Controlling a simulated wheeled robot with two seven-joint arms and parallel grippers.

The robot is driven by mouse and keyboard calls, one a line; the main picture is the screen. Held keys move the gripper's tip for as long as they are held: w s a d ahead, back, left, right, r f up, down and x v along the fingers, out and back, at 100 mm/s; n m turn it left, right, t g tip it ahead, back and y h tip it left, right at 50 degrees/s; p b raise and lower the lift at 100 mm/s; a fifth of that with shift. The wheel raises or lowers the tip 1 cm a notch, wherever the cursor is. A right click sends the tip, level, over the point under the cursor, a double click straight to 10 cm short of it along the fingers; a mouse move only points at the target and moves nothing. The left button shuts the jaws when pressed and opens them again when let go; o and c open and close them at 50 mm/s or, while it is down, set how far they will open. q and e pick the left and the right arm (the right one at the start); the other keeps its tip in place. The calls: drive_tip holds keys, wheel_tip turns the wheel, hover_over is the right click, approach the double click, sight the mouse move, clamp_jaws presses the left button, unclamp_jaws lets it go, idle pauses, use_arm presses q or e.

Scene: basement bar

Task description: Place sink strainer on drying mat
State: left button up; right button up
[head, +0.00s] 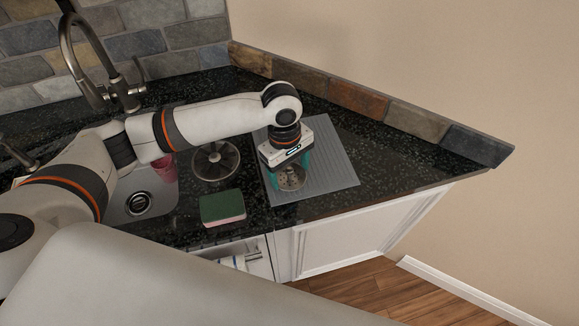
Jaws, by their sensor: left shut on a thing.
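The drying mat (335,168) is a grey ridged sheet lying flat on the dark counter. My left gripper (290,178) points down over the mat, with teal fingers. It is shut on the sink strainer (292,179), a small round grey metal piece with holes. The strainer is over the mat's left part; I cannot tell whether it touches the mat. My fingers and gripper body hide part of it. My right gripper is not in view.
A round dark metal item (215,161) sits on the counter left of the mat. A green and pink sponge (222,207) lies in front of it. The sink (125,213) with a reddish cup (165,168) and the faucet (122,90) are at left. A stone-tiled ledge (358,98) edges the counter's back right.

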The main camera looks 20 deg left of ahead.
use_arm(q)
drive_tip(key=o, duration=1)
drive_tip(key=shift+c, duration=0.2)
wheel_tip(320, 180, up, 12)
drive_tip(key=a+b, duration=0.1)
drive_tip(key=shift+w, duration=0.35)
drive_tip(key=shift+a, duration=0.1)
